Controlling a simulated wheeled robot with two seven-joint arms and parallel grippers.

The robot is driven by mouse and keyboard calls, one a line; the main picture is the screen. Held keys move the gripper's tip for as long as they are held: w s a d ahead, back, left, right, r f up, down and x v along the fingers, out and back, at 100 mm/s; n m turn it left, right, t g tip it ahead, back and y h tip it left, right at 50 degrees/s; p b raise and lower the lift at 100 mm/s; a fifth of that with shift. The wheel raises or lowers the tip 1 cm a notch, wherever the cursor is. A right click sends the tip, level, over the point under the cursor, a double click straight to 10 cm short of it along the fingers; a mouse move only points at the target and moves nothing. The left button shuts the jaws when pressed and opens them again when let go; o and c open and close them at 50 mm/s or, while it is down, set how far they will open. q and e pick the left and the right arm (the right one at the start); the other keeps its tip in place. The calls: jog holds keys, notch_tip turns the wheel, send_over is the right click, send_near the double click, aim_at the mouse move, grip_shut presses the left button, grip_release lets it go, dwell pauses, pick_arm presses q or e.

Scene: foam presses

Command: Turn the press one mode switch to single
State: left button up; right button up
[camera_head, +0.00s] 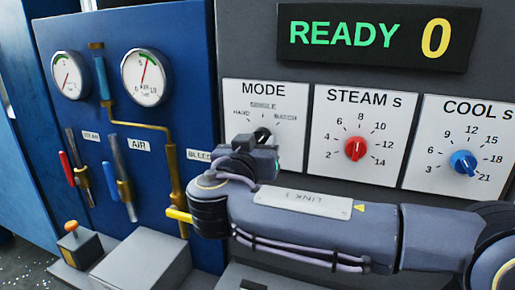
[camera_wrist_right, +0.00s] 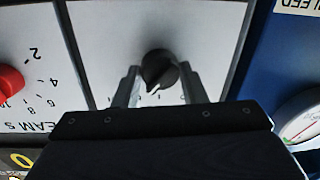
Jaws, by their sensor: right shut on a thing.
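The mode switch is a black knob (camera_wrist_right: 158,68) on the white MODE panel (camera_head: 236,95), marked HAND, SINGLE and BATCH. My right gripper (camera_head: 262,138) is at the knob, with my arm coming in from the right. In the wrist view, which is upside down, my right gripper's fingers (camera_wrist_right: 159,87) stand on either side of the knob and are shut on it. The knob's white pointer mark aims roughly at the middle of the scale, a little to one side. The exact mark it meets is hard to tell. My left gripper is not in view.
The STEAM panel with a red knob (camera_head: 355,148) and the COOL panel with a blue knob (camera_head: 463,162) lie to the right. The display (camera_head: 375,35) reads READY 0. At left, a blue cabinet (camera_head: 190,60) carries gauges, pipes and levers, with a yellow handle (camera_head: 180,215) near my wrist.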

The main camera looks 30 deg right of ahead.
jog(key=shift+r+n+g+b, duration=0.2)
jog(key=shift+n+b, duration=0.5)
jog(key=shift+n, duration=1.15)
jog(key=shift+f+n+g+b, duration=0.1)
jog(key=shift+n+g+b, duration=0.4)
jog(key=shift+n, duration=1.35)
jog(key=o, duration=1)
jog(key=shift+a+t, duration=0.1)
jog(key=shift+t, duration=0.2)
